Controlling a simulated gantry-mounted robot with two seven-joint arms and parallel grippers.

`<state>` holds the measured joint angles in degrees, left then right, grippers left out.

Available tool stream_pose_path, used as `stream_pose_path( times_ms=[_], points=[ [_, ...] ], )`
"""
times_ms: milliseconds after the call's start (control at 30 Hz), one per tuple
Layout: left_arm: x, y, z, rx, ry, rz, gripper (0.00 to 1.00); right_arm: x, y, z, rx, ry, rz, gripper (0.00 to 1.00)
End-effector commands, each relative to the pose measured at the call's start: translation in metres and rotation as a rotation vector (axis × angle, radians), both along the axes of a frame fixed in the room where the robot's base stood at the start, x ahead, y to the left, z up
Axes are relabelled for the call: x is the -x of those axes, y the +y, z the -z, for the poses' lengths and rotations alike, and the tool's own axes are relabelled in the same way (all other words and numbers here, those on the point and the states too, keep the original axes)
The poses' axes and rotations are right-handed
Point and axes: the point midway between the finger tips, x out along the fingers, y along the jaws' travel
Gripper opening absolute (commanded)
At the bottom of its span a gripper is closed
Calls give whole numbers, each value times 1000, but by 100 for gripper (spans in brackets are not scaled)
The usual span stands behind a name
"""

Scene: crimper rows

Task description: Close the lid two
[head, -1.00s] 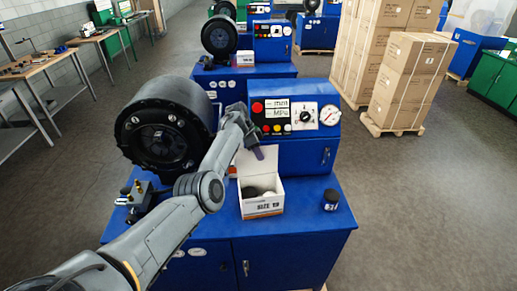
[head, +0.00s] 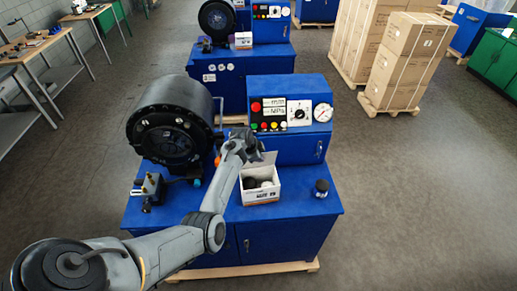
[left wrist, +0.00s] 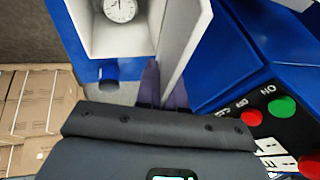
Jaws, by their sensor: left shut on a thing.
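A small white open-topped box (head: 262,194) stands on the blue machine's worktop, with dark and light items inside. Its lid (head: 269,157) stands raised at the back, partly hidden by my gripper. In the left wrist view the box's inside (left wrist: 118,38) shows a round dial-like face, and the lid (left wrist: 187,52) runs along its right side. My left gripper (head: 256,156) is at the raised lid. In the left wrist view its purple fingertips (left wrist: 164,88) lie on either side of the lid's edge, shut on it. My right gripper is out of view.
A small dark jar (head: 322,189) stands right of the box. The control panel (head: 290,111) rises behind it, and a big black drum (head: 172,130) stands at left. A small brass-fitted device (head: 150,189) is at the worktop's left. Clear worktop lies around the jar.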

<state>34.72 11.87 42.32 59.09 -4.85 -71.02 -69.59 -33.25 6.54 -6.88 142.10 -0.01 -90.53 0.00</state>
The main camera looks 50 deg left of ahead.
Motion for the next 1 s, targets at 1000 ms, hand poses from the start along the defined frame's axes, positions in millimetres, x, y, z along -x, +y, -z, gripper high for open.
stream_pose_path(
  times_ms=[1000],
  points=[
    [7,-15,6,-150,-76,1,26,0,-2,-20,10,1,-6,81]
  ],
)
